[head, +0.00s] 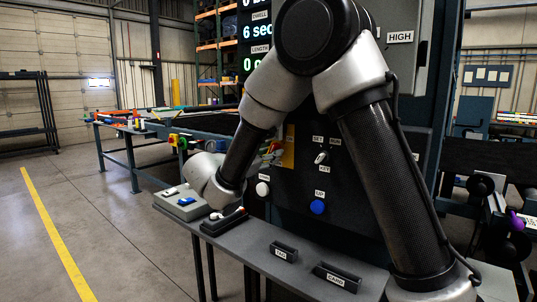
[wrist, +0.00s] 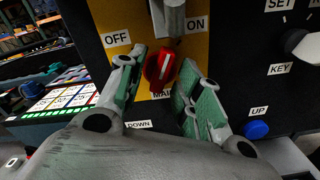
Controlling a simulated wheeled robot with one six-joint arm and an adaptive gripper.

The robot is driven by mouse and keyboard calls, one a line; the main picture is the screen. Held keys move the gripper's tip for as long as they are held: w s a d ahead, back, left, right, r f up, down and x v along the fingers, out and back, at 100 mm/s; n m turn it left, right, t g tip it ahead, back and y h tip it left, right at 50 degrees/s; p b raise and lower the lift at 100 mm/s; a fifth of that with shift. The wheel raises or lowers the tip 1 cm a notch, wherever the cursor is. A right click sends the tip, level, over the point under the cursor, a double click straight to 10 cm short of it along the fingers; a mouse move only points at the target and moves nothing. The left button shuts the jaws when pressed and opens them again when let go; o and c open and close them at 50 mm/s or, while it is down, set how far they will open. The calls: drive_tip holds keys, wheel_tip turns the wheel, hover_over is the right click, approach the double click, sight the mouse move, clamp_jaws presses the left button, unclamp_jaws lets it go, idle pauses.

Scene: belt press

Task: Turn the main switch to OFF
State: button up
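The main switch (wrist: 161,66) is a red rotary knob on a yellow plate, seen in the wrist view between an OFF label (wrist: 117,38) at left and an ON label (wrist: 196,25) at right. The white line on the knob leans slightly to the upper right, toward ON. My gripper (wrist: 163,72) is open, with one green-padded finger on each side of the knob. The fingers look close to it, but I cannot tell whether they touch. In the head view, my arm hides most of the yellow plate (head: 289,146) and I cannot make out the knob.
A grey metal post (wrist: 173,17) stands just above the knob. To the right are a key switch (wrist: 297,42) and a blue UP button (wrist: 256,130). A shelf (head: 240,235) with small control boxes runs below the panel. Open floor lies at left.

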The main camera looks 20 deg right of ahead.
clamp_jaws()
drive_tip(key=shift+n, duration=0.3)
drive_tip(key=n, duration=0.9)
drive_tip(key=shift+n, duration=0.4)
drive_tip(key=shift+w+n, duration=0.1)
drive_tip(key=shift+n, duration=1.7)
